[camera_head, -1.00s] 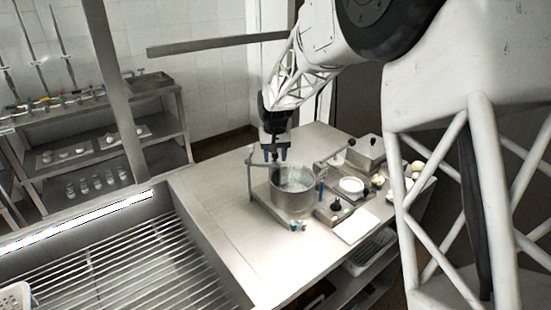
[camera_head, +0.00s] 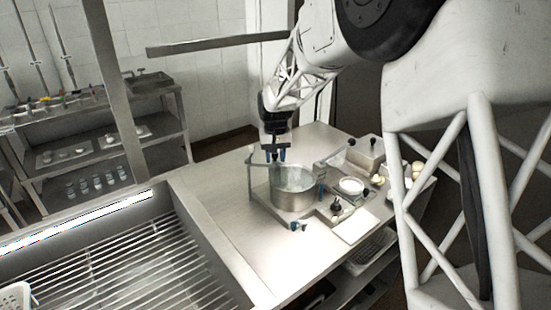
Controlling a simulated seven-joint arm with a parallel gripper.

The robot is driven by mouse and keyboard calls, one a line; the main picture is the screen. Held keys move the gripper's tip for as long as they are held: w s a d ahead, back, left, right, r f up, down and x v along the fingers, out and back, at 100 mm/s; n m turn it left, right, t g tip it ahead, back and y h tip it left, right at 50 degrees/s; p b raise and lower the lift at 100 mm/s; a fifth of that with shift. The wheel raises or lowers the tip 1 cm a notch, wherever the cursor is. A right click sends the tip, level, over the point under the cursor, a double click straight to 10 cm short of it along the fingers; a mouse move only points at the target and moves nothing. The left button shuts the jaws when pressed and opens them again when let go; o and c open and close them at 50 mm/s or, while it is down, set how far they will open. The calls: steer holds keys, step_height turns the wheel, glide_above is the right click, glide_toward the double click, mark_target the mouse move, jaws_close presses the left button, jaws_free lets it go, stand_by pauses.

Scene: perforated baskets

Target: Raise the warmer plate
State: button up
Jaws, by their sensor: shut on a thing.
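A grey metal pot (camera_head: 292,194) stands on the steel table, beside a metal stand (camera_head: 250,182) with an upright post and a bar across its top. The warmer plate is not clearly visible; the pot hides what lies beneath it. Small blue-and-dark knobs (camera_head: 298,225) sit at the stand's front foot.
Right of the pot are a white round dish (camera_head: 351,186), a white sheet (camera_head: 357,227), a metal box (camera_head: 365,153) and small pale items. A ribbed steel basin (camera_head: 140,265) lies at front left. The table's left part (camera_head: 215,205) is clear.

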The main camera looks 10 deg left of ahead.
steer(key=shift+a+r, duration=0.15)
steer(key=shift+r, duration=2.45)
steer(key=o, duration=0.4)
steer(key=shift+o, duration=0.2)
steer(key=shift+r, duration=0.15)
step_height(320, 180, up, 7)
stand_by(0.8)
stand_by(0.4)
